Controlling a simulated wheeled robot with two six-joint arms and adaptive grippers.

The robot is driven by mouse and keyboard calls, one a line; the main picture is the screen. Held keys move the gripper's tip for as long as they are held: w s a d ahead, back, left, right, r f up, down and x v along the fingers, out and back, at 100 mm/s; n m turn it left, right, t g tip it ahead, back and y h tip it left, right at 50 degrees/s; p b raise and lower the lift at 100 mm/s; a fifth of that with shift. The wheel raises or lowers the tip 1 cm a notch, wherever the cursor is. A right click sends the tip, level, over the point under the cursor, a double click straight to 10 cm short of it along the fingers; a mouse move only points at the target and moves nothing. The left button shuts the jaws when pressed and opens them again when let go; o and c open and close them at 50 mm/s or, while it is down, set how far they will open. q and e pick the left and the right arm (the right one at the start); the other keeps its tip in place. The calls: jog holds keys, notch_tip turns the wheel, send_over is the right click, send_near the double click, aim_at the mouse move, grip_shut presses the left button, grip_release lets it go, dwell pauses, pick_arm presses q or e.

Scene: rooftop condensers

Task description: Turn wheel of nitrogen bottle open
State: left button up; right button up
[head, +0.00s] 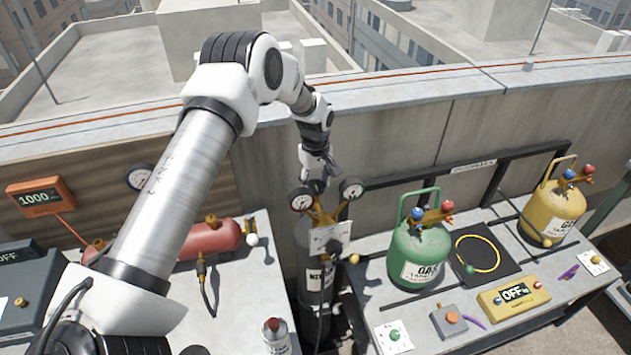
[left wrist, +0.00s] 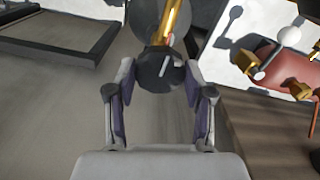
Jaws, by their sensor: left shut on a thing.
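The nitrogen bottle (head: 312,262) is a dark grey cylinder with a partly visible label, standing between the two tables. A brass regulator with two round gauges and a white tag sits at its top. Its black wheel (head: 317,186) is at the top and shows larger in the left wrist view (left wrist: 160,72), with a pale mark on its face. My left gripper (head: 318,174) is above the bottle, with its fingers shut on either side of the wheel; it also shows in the left wrist view (left wrist: 160,88). My right gripper is in neither view.
A red cylinder (head: 207,241) lies on the left table. A low parapet wall (head: 400,130) runs behind everything.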

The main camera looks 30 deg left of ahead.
aim_at(315, 184)
pick_arm(q)
jog(key=shift+s+f+n, duration=0.15)
jog(key=shift+f+n, duration=0.05)
jog(key=shift+n, duration=0.1)
jog(key=o, duration=1.2)
jog(key=shift+c, duration=0.2)
jog(key=shift+r, duration=0.15)
jog(key=shift+r, duration=0.25)
notch_tip(315, 184, up, 11)
jog(key=shift+r, duration=0.15)
jog(key=shift+w, duration=0.2)
